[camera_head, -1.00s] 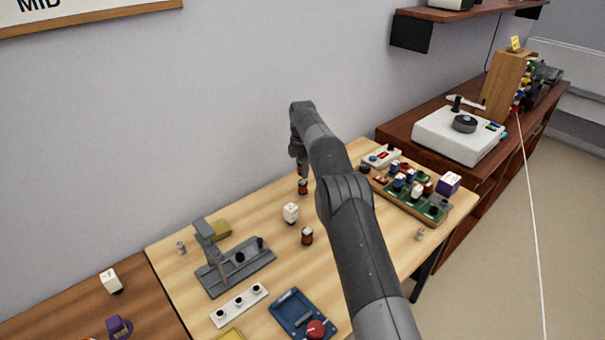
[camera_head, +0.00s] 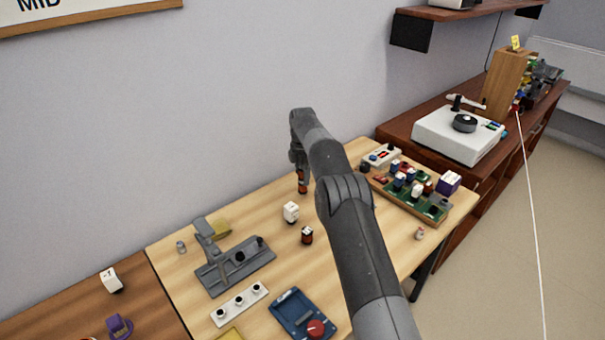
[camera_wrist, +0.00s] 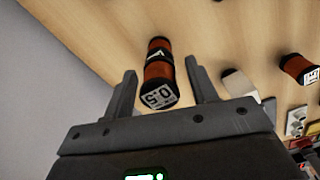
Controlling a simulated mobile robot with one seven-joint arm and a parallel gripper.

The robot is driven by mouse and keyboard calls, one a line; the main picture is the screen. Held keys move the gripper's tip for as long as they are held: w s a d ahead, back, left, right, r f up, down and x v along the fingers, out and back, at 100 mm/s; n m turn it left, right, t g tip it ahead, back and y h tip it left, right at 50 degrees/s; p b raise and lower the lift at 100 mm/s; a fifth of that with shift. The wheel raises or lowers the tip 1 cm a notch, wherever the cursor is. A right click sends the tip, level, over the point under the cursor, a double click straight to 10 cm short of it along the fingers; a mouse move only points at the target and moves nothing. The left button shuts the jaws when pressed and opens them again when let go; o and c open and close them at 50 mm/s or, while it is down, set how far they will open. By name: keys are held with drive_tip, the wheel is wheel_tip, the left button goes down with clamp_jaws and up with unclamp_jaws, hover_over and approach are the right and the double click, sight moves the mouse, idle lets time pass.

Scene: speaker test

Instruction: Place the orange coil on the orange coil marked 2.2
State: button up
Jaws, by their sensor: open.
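An orange coil with a black cap and white label (camera_wrist: 159,90), digits small and upside down, stands between my gripper's fingers (camera_wrist: 161,80) in the wrist view. The fingers are open, one on each side. Below it, past a black band, is a second orange section (camera_wrist: 160,45), which looks like another coil directly under it. I cannot read a 2.2 mark. In the head view this orange and black column (camera_head: 302,184) stands upright on the table under my gripper (camera_head: 299,163). Another orange coil (camera_head: 307,235) stands apart, nearer; it also shows in the wrist view (camera_wrist: 298,68).
A white block (camera_head: 291,212) stands close by on the wooden table (camera_head: 270,215). A grey stand (camera_head: 235,265), white strip (camera_head: 240,305) and blue tray (camera_head: 290,305) lie nearer. A green board with parts (camera_head: 425,205) is right. The wall rises behind.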

drive_tip(key=shift+r, duration=3.9)
drive_tip(key=shift+r, duration=0.1)
drive_tip(key=s+d+r+m, duration=0.2)
drive_tip(key=d+r+m, duration=0.1)
drive_tip(key=r, duration=0.6)
drive_tip(key=s+d+r+m+t, duration=0.2)
drive_tip(key=s+d+r+m, duration=0.25)
drive_tip(key=s+r, duration=0.4)
drive_tip(key=s+d+r+m+t, duration=0.1)
drive_tip(key=s+d+r+m, duration=0.4)
drive_tip(key=s+r, duration=0.4)
drive_tip(key=s+d+f+m+t, duration=0.1)
drive_tip(key=s+d+f+m, duration=0.2)
drive_tip(key=s, duration=0.8)
drive_tip(key=s+d+f+m, duration=0.3)
drive_tip(key=s+f+m, duration=0.1)
drive_tip(key=s, duration=0.8)
drive_tip(key=s+d+f+m+t, duration=0.1)
drive_tip(key=s+d+f+m, duration=0.1)
drive_tip(key=s, duration=0.9)
drive_tip(key=shift+s+d+f+m+t, duration=0.15)
drive_tip(key=shift+d+f+m+t, duration=0.2)
drive_tip(key=shift+f+m, duration=0.55)
drive_tip(key=shift+r, duration=0.1)
